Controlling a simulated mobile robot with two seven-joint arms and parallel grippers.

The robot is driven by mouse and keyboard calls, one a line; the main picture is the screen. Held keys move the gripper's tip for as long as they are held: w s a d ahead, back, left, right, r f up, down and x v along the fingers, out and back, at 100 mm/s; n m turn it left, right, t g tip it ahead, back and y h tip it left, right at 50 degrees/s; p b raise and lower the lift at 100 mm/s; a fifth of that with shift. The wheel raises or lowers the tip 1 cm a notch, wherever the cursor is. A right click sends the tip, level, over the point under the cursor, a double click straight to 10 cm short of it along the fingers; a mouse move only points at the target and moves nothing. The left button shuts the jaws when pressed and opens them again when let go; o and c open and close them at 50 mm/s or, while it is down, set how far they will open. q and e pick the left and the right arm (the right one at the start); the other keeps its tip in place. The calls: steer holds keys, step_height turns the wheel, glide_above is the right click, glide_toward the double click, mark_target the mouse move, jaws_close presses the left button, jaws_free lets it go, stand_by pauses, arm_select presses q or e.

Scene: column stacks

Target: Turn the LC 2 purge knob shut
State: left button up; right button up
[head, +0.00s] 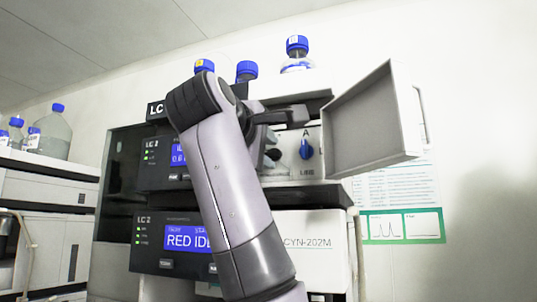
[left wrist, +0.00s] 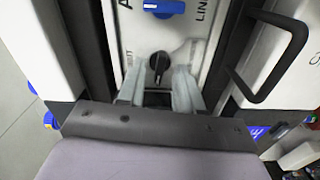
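The black knob (left wrist: 159,66) sits on the white valve panel (left wrist: 200,50) of the upper LC 2 unit (head: 155,165). Letters ending in "UT" show beside it in the left wrist view. In the head view the black knob (head: 272,155) is partly covered by my gripper and arm. A blue knob (head: 306,150), with "A" above and "LINE" below, is to its right; it also shows in the left wrist view (left wrist: 164,8). My left gripper (left wrist: 157,88) is open, its fingers on either side of the black knob. Contact cannot be told. My right gripper is not in view.
Blue-capped bottles (head: 297,50) stand on top. A second LC 2 unit (head: 165,240) is below.

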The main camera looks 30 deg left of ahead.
arm_select(q)
steer(key=shift+s, duration=0.1)
steer(key=shift+c, duration=0.6)
jaws_close()
